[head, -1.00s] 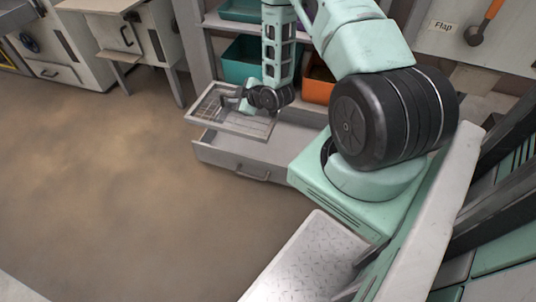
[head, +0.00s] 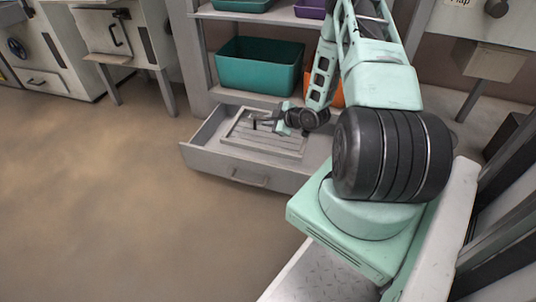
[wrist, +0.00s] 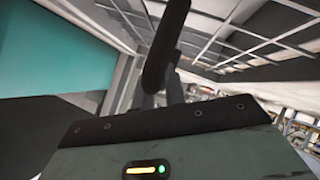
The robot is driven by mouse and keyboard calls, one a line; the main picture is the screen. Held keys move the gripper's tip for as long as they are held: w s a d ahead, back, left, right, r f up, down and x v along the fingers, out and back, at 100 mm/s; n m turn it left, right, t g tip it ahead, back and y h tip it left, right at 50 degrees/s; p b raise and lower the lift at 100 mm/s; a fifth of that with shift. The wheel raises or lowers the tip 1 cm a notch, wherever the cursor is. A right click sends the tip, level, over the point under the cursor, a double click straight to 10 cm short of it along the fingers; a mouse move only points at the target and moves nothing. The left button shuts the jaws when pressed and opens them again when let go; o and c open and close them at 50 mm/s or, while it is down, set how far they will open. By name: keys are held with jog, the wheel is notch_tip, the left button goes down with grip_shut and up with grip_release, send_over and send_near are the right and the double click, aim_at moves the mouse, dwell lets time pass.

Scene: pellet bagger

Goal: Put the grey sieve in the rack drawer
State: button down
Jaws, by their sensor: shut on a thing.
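The grey sieve (head: 262,145), a flat rectangular tray with a grid, lies level within the walls of the open rack drawer (head: 212,162). Whether it touches the drawer floor I cannot tell. My gripper (head: 264,122) is shut on the sieve at its far side.
A teal bin (head: 258,66) stands on the rack behind the drawer, with an orange bin (head: 338,92) right of it, partly behind my arm. A shelf (head: 260,16) with more bins is above. Open floor lies in front and left; cabinets stand at the back left.

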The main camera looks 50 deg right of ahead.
notch_tip(320, 180, down, 15)
jog(key=b, duration=0.6)
jog(key=shift+r+b, duration=0.15)
jog(key=shift+b, duration=0.15)
jog(key=c, duration=1.5)
grip_release()
jog(key=shift+o, duration=0.2)
